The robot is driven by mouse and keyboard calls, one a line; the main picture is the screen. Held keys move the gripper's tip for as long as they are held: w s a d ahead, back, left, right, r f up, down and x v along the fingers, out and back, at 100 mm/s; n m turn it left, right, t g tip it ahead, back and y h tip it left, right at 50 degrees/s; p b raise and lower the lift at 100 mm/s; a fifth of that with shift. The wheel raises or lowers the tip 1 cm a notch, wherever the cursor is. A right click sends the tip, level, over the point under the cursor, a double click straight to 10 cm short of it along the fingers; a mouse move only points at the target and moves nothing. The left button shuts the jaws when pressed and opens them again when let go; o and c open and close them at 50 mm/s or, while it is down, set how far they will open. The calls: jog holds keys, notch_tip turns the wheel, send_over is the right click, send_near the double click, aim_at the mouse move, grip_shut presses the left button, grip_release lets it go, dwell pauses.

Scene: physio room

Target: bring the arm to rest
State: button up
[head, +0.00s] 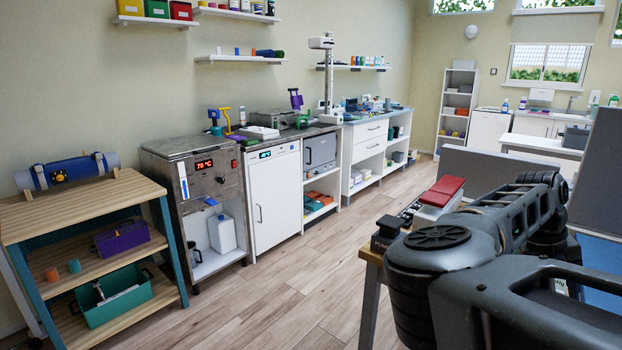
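My dark grey arm (510,225) shows large at the lower right, folded close to the camera. Its thick links and a round black cap face me. It hides part of the bench and floor behind it. I cannot make out any fingertips, so my gripper is not in view. I see nothing held.
A wooden shelf trolley (75,218) stands at the left with a blue roll (66,172) on top. A steel heater cabinet (195,165) and white cupboards (273,195) line the wall. A red-topped case (443,190) lies left of my arm. The middle floor (290,280) is clear.

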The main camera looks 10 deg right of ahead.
jog(key=s+d+r+g+h, duration=0.2)
jog(key=s+d+g+h, duration=0.1)
jog(key=s+d, duration=0.4)
jog(key=s+d+r+g+h, duration=0.15)
jog(key=s+d+h, duration=0.25)
jog(key=s, duration=0.4)
jog(key=s+r+n+g+h, duration=0.1)
jog(key=s+r+n+h, duration=0.15)
jog(key=r+h, duration=0.35)
jog(key=s+r+n+g+h, duration=0.1)
jog(key=s+r+n+h, duration=0.1)
jog(key=s+r+h, duration=0.25)
jog(key=w+a+f+n+t+y, duration=0.15)
jog(key=a+n+t+y, duration=0.25)
jog(key=a+n+t, duration=0.95)
jog(key=w+a+f+n+t+y, duration=0.1)
jog(key=a+f+n+t+y, duration=0.25)
jog(key=a+n+t, duration=0.95)
jog(key=s+a+f+n+g+y, duration=0.1)
jog(key=s+a+f+n+y, duration=0.3)
jog(key=s+a, duration=0.5)
jog(key=s+a+f+n+g+y, duration=0.1)
jog(key=s+a+f+n+y, duration=0.4)
jog(key=s+a+n+y, duration=0.2)
jog(key=s+a+y, duration=0.2)
jog(key=shift+s+a+f+n+g, duration=0.2)
jog(key=shift+s+f+n+g, duration=0.1)
jog(key=shift+s+n, duration=0.1)
